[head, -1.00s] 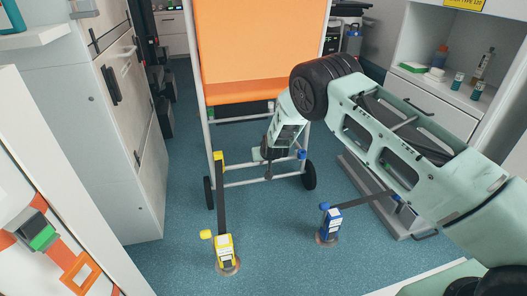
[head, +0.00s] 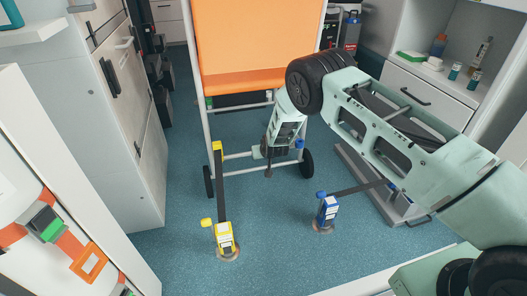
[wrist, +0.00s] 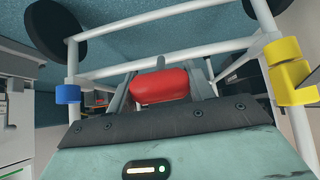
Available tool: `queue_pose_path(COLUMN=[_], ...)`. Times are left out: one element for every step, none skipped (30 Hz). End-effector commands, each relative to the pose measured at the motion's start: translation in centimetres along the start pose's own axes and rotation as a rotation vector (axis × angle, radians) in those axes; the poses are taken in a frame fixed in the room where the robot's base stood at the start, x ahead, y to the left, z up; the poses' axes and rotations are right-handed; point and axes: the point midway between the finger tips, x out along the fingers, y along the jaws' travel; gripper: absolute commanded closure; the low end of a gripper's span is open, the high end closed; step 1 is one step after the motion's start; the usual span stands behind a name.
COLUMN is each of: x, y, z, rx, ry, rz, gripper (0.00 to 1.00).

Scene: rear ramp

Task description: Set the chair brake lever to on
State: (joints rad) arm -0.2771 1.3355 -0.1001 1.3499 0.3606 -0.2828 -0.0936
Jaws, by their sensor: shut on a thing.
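The chair (head: 240,85) has an orange seat and back on a white tube frame with black wheels. My gripper (head: 268,168) reaches down to the lower rear part of that frame. In the wrist view, my gripper (wrist: 162,92) is shut on the red brake lever (wrist: 160,86), with one grey finger at each side of the red grip. A thin grey stub shows beyond the grip. The lever is hidden behind my gripper in the head view, and I cannot read its setting.
A yellow floor anchor (head: 225,238) and a blue floor anchor (head: 328,211) stand in front of the chair, with straps running from them. Cabinets line the left (head: 115,130) and right (head: 440,98). Blue floor between the anchors is clear.

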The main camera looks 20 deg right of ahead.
Motion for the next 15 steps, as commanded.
queue_pose_path(x=[0.13,0.14,0.14,0.14,0.14,0.14,0.13,0.11,0.1,0.09,0.08,0.07,0.05,0.0,-0.15], y=[0.01,0.01,0.01,0.01,0.01,0.01,0.01,0.01,0.01,0.01,0.01,0.02,0.01,0.02,0.01], z=[0.76,0.76,0.76,0.76,0.74,0.68,0.61,0.54,0.46,0.41,0.37,0.33,0.29,0.25,0.17], rx=[-0.001,-0.001,-0.001,-0.001,-0.001,-0.001,-0.001,-0.001,-0.001,-0.001,-0.001,-0.001,-0.001,-0.001,-0.001], ry=[-0.015,-0.015,-0.015,-0.015,-0.014,-0.013,-0.012,-0.01,-0.009,-0.008,-0.007,-0.006,-0.006,-0.005,-0.004], rz=[0.0,0.0,0.0,0.0,0.0,0.0,0.0,0.0,0.0,0.0,0.0,0.0,0.0,0.0,0.0], gripper=[0.89,0.89,0.89,0.39,0.31,0.25,0.25,0.25,0.25,0.25,0.25,0.25,0.25,0.25,0.25])
